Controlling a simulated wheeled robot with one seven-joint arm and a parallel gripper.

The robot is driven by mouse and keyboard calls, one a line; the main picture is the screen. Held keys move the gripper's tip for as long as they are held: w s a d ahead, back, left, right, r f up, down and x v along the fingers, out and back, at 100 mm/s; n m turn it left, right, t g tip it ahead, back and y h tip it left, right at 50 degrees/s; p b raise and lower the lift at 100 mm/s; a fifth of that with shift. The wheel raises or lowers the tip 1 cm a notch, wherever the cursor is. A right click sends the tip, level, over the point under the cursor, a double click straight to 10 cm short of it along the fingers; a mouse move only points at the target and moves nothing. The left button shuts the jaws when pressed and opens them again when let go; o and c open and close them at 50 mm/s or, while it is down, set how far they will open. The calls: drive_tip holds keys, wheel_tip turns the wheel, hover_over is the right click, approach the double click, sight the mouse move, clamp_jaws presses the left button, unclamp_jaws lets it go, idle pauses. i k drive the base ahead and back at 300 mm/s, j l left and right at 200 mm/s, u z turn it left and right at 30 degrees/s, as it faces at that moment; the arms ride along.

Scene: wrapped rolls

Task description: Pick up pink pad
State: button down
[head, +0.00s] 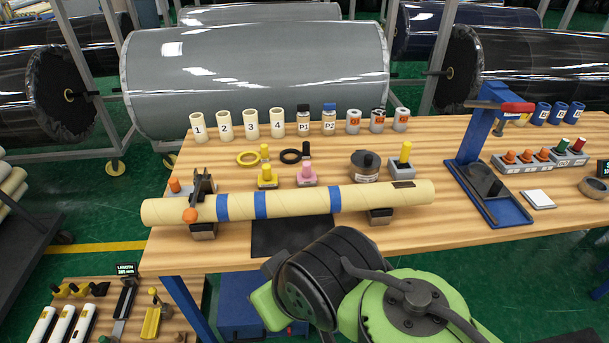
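The pink pad (307,180) sits on the wooden workbench, behind the long cream tube. The tube's top edge lies close in front of the pink pad. Green and black links of my arm fill the bottom middle of the view, in front of the tube. My gripper itself does not show.
The cream tube (290,205) with blue bands rests on dark supports across the bench (410,228). A black ring (290,156) lies behind the pink pad, a labelled round tin (365,168) to its right. Numbered cups (250,124) line the back. A blue press (478,150) stands right.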

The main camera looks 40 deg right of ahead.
sight(306, 178)
drive_tip(key=z, duration=1.55)
